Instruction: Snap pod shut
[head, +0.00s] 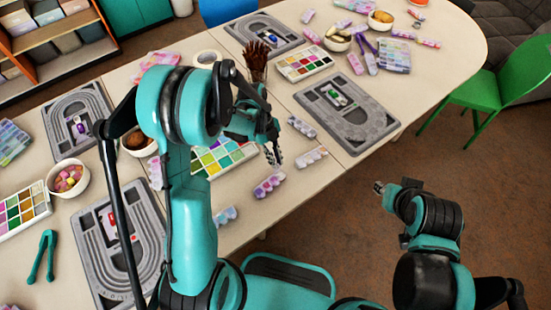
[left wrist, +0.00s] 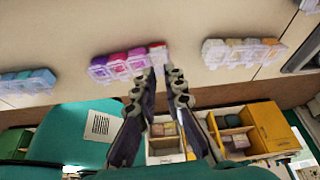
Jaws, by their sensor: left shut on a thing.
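A bead pod (head: 269,186) with several clear-lidded compartments in purple, pink and red lies near the table's front edge. In the left wrist view, the pod (left wrist: 122,65) runs left from my fingertips, its red end compartment just beyond them. My left gripper (head: 273,156) points down at the pod's right end, its jaws nearly together on that end; in the left wrist view the fingers (left wrist: 164,82) leave a narrow gap. Whether the lid there is raised or down is too small to tell. My right gripper (head: 378,187) is off the table over the floor, too small to read.
Other pods lie close by: a pale one (head: 311,157) to the right, a blue one (head: 224,215) to the left and a grey one (head: 301,126) behind. A bead palette (head: 222,158) and a grey bead board (head: 346,116) are near. The table edge is close.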

